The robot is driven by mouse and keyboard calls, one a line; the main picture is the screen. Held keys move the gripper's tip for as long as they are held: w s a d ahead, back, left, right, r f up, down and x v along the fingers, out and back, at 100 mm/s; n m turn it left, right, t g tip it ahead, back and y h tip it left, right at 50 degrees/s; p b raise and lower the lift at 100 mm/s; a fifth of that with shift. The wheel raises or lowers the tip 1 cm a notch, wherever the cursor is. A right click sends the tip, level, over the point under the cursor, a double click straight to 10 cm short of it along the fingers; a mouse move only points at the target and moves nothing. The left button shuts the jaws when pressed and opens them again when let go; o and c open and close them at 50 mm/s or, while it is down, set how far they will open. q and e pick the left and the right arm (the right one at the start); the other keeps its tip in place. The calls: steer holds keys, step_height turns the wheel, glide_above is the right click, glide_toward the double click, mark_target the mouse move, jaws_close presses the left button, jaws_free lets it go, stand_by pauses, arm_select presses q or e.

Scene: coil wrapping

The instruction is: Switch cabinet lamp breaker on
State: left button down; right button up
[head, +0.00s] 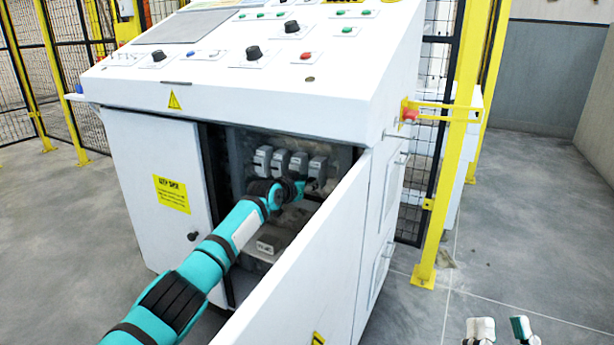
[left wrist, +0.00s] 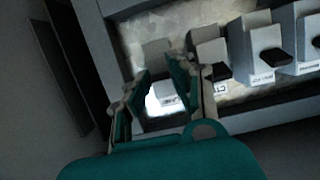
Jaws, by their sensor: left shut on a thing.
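A row of several grey breakers (head: 280,162) sits inside the open switch cabinet (head: 187,215). That breaker's lever is hidden by the fingers. The neighbouring breakers (left wrist: 253,45) show black levers (left wrist: 276,56). Their labels are too small to read, so I cannot tell which one is the lamp breaker. My right gripper (head: 501,330) is open and empty at the bottom right.
The cabinet door (head: 325,245) stands open to the right of my left arm, close to it. A closed door (head: 165,190) with a yellow label is on the left. A sloped control panel (head: 250,45) overhangs the opening. A yellow post (head: 455,150) stands at the right.

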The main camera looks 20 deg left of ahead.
arm_select(q)
steer(key=shift+r+g+p, duration=0.45)
steer(key=shift+g+p, duration=0.05)
steer(key=shift+p, duration=0.25)
steer(key=shift+g+p, duration=0.6)
arm_select(e)
steer(key=w+d+f+g+h, duration=0.1)
steer(key=w+f+g+h, duration=0.1)
steer(key=f+g, duration=0.6)
step_height(320, 180, down, 5)
steer(key=shift+w+r+h, duration=0.2)
steer(key=shift+w+h, duration=0.2)
steer(key=shift+w, duration=0.2)
arm_select(q)
steer(key=c, duration=1.2)
jaws_free()
steer(key=shift+o, duration=0.2)
steer(key=v, duration=1.2)
steer(key=shift+d, duration=0.2)
